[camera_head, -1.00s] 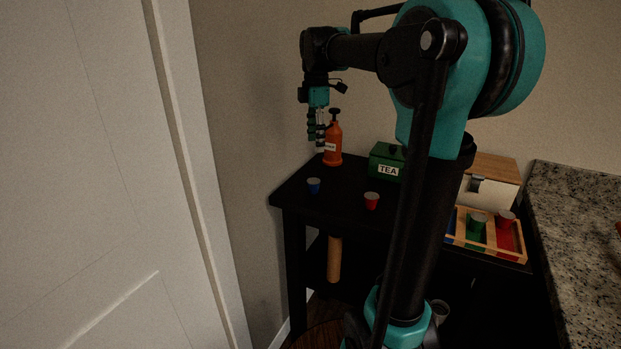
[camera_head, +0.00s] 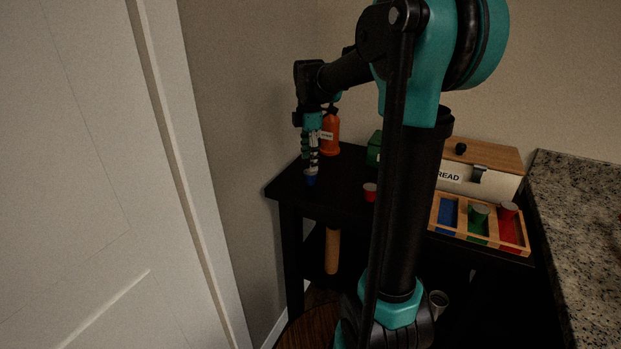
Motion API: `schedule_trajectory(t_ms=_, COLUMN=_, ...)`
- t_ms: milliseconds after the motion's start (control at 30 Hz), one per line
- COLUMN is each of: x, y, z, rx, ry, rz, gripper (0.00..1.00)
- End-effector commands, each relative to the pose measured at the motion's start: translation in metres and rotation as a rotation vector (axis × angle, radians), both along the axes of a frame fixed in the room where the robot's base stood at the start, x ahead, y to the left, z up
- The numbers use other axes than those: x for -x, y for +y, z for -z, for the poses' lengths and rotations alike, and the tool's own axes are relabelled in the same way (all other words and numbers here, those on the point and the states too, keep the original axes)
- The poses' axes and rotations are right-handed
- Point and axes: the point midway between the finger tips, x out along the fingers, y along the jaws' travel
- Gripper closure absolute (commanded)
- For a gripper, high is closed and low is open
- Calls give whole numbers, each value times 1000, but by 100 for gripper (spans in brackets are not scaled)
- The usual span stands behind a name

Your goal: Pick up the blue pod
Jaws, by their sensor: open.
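The blue pod (camera_head: 310,180) stands on the left part of the black table, near its left edge. My gripper (camera_head: 310,166) points down right above the pod, and its fingertips are at or just over the pod's top. The fingers are open. They hide the pod's lid, and I cannot tell whether they touch it or reach around it.
An orange bottle (camera_head: 331,135) stands close behind my gripper. A red pod (camera_head: 370,191) is to the right, partly behind my arm. A green tea box (camera_head: 374,150), a bread box (camera_head: 495,160) and a wooden tray (camera_head: 436,212) with green and red pods stand farther right.

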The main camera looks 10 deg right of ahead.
Motion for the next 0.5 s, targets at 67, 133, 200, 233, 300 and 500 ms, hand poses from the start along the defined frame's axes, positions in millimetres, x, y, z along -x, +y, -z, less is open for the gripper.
schedule_trajectory(t_ms=67, x=0, y=0, z=3, rx=0, ry=0, rz=0, gripper=39)
schedule_trajectory(t_ms=133, x=0, y=0, z=8, rx=0, ry=0, rz=0, gripper=39)
schedule_trajectory(t_ms=200, x=0, y=-1, z=17, rx=0, ry=0, rz=0, gripper=39)
schedule_trajectory(t_ms=233, x=0, y=-2, z=21, rx=0, ry=0, rz=0, gripper=39)
schedule_trajectory(t_ms=300, x=1, y=-3, z=32, rx=0, ry=0, rz=0, gripper=39)
schedule_trajectory(t_ms=500, x=1, y=-3, z=52, rx=0, ry=0, rz=0, gripper=39)
